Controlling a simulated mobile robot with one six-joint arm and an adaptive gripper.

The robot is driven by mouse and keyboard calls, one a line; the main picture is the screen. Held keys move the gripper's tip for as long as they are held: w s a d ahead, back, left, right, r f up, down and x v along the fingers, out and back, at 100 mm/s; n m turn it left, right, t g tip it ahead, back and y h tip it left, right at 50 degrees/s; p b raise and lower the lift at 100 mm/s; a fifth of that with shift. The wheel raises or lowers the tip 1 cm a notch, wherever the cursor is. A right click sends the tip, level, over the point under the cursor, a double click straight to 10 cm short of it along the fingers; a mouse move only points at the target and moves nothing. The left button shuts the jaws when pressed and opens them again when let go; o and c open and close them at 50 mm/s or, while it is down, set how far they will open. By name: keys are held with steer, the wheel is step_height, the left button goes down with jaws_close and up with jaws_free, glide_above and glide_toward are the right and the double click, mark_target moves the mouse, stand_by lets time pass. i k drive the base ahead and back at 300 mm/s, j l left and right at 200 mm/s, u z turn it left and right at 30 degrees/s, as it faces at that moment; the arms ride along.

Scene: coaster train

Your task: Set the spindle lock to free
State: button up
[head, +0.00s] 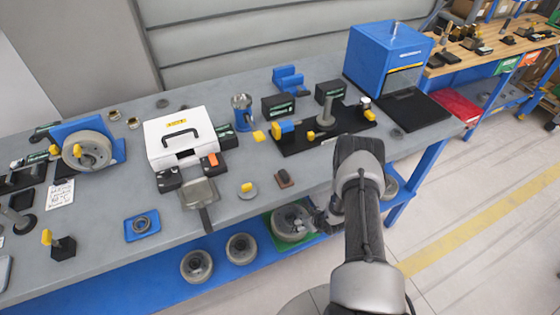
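No part in the head view is clearly marked as the spindle lock. One candidate is the grey wheel (82,151) on a blue stand at the left of the bench, with a yellow handle (78,152) on its face. Another is the black base plate (342,130) at the right, bearing a grey upright post (326,112) and a blue block with a yellow end (284,128). I cannot tell either one's lock setting. My gripper (329,221) hangs low beyond the bench's front edge, apart from both. It is small and partly hidden by my arm, so its opening is unclear.
A white case (182,128) and a grey pan (200,191) with its handle over the front edge stand mid-bench. A blue machine (385,60) stands at the back right. Grey wheels (196,266) lie on the lower blue shelf. Floor at the right is clear.

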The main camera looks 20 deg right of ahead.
mark_target(310, 135)
steer(key=k+l, duration=0.1)
steer(key=k, duration=0.4)
steer(key=k+l, duration=0.15)
steer(key=k, duration=0.35)
